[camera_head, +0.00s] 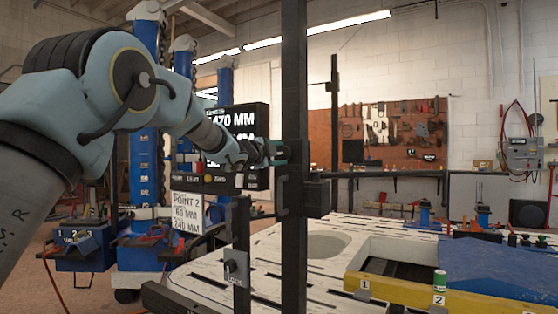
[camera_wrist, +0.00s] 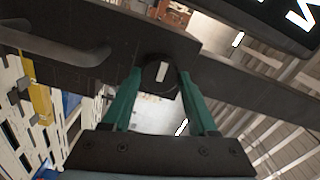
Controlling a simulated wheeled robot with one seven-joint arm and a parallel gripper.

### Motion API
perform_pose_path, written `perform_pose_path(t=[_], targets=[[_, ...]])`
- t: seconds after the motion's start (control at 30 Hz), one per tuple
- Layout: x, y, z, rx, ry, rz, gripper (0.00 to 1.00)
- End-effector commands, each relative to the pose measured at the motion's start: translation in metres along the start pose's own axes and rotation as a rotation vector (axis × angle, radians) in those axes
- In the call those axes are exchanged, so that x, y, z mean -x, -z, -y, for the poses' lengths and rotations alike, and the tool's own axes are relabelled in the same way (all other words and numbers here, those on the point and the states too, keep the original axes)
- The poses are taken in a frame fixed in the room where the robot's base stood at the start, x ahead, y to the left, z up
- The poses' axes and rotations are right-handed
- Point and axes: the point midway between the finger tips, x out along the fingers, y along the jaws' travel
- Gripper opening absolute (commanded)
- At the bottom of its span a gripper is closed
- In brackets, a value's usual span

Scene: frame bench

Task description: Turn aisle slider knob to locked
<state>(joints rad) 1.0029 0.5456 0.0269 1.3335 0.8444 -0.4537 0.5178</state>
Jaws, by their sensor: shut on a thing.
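My gripper (camera_head: 279,152) is at the tall dark upright post (camera_head: 294,90) in the head view. In the wrist view its two green fingers (camera_wrist: 160,74) are shut on a round dark knob (camera_wrist: 160,66), one on each side. The knob has a white bar on its face that stands close to upright in that picture. The knob sits on a dark beam (camera_wrist: 225,82). No lettering around it can be read, and the knob is hidden in the head view. A second knob (camera_head: 231,266) with a lock label is on a shorter post (camera_head: 241,235) below.
A dark handle (camera_head: 282,195) sticks out from the tall post below my gripper. A display panel (camera_head: 238,130) stands close behind my forearm. The slotted white bench (camera_head: 265,262) spreads below, with a yellow beam (camera_head: 450,297) and blue cover (camera_head: 500,262) at right.

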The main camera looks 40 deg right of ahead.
Motion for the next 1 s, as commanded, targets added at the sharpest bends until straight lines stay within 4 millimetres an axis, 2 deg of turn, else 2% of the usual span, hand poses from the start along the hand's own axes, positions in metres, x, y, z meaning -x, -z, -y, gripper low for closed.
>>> perform_pose_path(t=[0.67,0.7,0.93,1.0], targets=[[-0.0003,0.0009,-0.0005,-0.068,-0.001,-0.002,0.03],[-0.0003,0.0009,-0.0005,-0.067,-0.001,-0.002,0.6],[-0.0002,0.0005,-0.0004,-0.066,-0.001,-0.001,0.86],[-0.0002,0.0004,-0.0004,-0.066,-0.001,-0.001,0.89]])
